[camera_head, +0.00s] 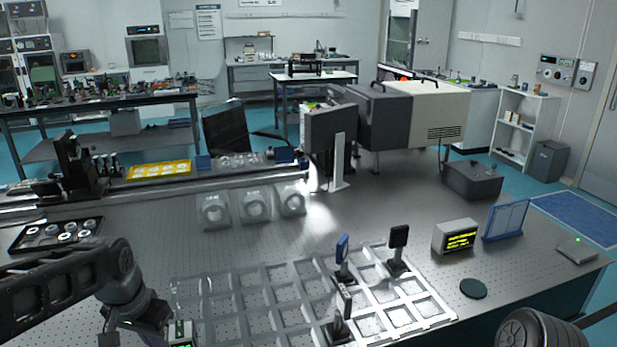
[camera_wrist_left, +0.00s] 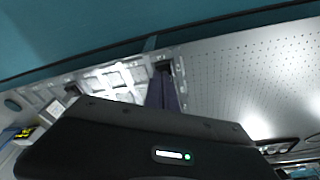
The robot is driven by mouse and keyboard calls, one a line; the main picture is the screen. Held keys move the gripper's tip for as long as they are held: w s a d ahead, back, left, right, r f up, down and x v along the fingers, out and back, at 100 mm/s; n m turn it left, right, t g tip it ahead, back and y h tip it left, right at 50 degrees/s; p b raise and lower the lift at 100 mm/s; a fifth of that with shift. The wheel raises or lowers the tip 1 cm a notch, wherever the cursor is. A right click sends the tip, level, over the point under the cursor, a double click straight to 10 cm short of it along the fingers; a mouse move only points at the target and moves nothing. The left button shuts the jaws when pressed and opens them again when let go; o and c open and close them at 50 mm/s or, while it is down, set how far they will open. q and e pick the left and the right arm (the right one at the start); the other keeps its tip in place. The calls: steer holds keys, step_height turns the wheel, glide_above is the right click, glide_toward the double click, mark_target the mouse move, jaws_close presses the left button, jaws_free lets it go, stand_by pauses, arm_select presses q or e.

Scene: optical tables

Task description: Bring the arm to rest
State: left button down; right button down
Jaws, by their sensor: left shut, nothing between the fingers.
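My left arm (camera_head: 75,275) comes in from the left, low over the front left part of the optical table. Its wrist shows at the bottom edge of the head view; the fingertips are cut off there. In the left wrist view the dark fingers of my left gripper (camera_wrist_left: 164,92) are together with nothing between them, in front of the gripper body with a green light. The perforated table top (camera_wrist_left: 235,75) lies beyond. Part of my right arm (camera_head: 535,332) shows at the lower right corner; its gripper is out of view.
A clear compartment tray (camera_head: 250,302) lies near the front, with upright dark-headed optic mounts (camera_head: 398,245) on it. A black tray (camera_head: 25,240) of round parts is at left. A small display box (camera_head: 455,236), blue panel (camera_head: 505,221) and dark disc (camera_head: 473,288) stand at right.

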arm_select(q)
steer(key=w+d+f+t+h, duration=0.25)
steer(key=w+d+f, duration=0.25)
steer(key=d+f, duration=0.4)
steer(key=s+d+f+n, duration=0.25)
steer(key=d+f, duration=0.35)
steer(key=f, duration=0.5)
steer(key=s+d+f+g, duration=0.1)
steer(key=s+d+f, duration=0.1)
steer(key=s+f, duration=0.3)
steer(key=s+d+f+g+b, duration=0.1)
steer(key=s+d+f+g, duration=0.1)
steer(key=s+f, duration=0.4)
steer(key=s+d+f+g+h, duration=0.1)
steer(key=s+d+f, duration=0.3)
steer(key=s, duration=0.7)
step_height(320, 180, down, 2)
steer(key=shift+s+d+n+b, duration=0.25)
steer(key=shift+s+n+b, duration=0.05)
steer(key=shift+n+b, duration=0.15)
arm_select(e)
steer(key=shift+s+a+f, duration=0.1)
steer(key=shift+s+f, duration=0.05)
steer(key=shift+f, duration=0.6)
